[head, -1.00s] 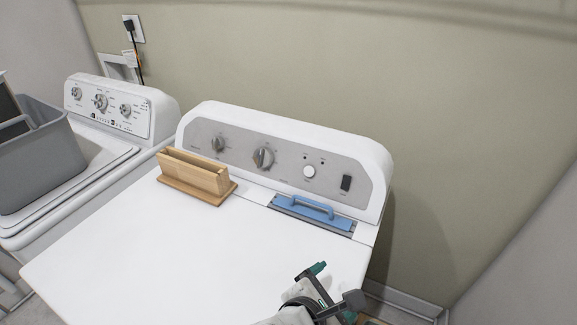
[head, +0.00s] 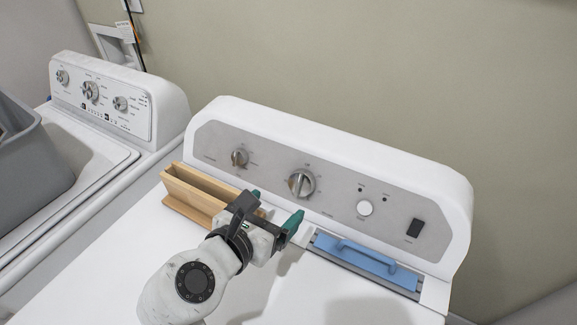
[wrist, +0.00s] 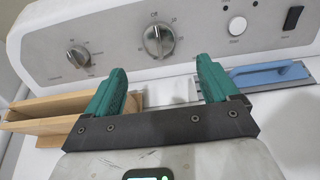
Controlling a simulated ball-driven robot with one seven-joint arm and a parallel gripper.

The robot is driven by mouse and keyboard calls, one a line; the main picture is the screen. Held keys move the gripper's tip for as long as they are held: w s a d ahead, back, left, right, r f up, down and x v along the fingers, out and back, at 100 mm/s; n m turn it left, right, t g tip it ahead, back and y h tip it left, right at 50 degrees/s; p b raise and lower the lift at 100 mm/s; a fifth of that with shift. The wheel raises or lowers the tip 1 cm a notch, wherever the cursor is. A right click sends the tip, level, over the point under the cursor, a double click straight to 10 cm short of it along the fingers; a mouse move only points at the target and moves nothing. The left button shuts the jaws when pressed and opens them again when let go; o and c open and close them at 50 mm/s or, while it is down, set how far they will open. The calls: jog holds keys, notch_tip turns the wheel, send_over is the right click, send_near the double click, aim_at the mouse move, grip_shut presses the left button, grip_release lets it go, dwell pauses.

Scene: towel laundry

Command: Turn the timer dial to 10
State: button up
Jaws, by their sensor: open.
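The dryer's grey control panel (head: 335,200) carries a larger dial (head: 301,183) in the middle and a smaller dial (head: 240,157) to its left. In the wrist view the larger dial (wrist: 158,40) has "Off" printed above it and marks around it; its grip bar stands near upright. The smaller dial (wrist: 78,55) shows at the left there. I cannot read the numbers clearly. My gripper (head: 273,214) is open and empty, above the dryer top, in front of and below the larger dial. Its green fingertips (wrist: 160,80) are apart and touch no dial.
A wooden box (head: 192,190) stands on the dryer top left of my gripper. A blue-handled lint screen (head: 368,260) lies at the right below the panel. A white button (head: 365,208) and black switch (head: 415,228) are at the right. A washer (head: 95,150) with a grey basket (head: 30,160) is left.

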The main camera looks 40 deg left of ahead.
aim_at(299, 186)
jog(key=x, duration=1.1)
jog(key=shift+a+r, duration=0.1)
jog(key=shift+a, duration=0.05)
jog(key=c, duration=1)
jog(key=shift+m, duration=0.4)
jog(key=m+p, duration=0.1)
jog(key=m, duration=0.3)
jog(key=shift+w+m, duration=0.1)
jog(key=shift+m, duration=2.6)
